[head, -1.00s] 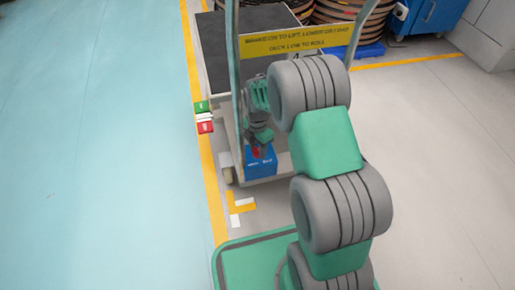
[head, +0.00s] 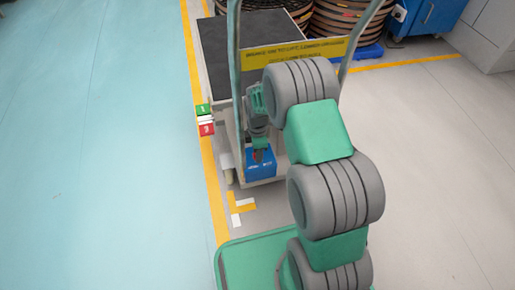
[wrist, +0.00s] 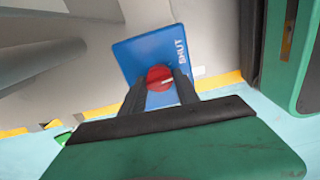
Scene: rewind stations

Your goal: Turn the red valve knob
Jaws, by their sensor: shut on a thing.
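The red valve knob (wrist: 160,77) sits on the face of a blue box (wrist: 143,50) marked "SHUT" in the wrist view. The knob has a small pale mark on its right part. My gripper (wrist: 159,84) has its two dark fingers on either side of the knob and is shut on it. In the head view the blue box (head: 261,168) stands low at the cart's near end.
A cart with a dark deck (head: 262,45) and upright handle posts carries a yellow sign (head: 293,53). A green and red marker (head: 205,120) is at its left. Wound reels (head: 340,18) stand behind. The floor is clear at left and right.

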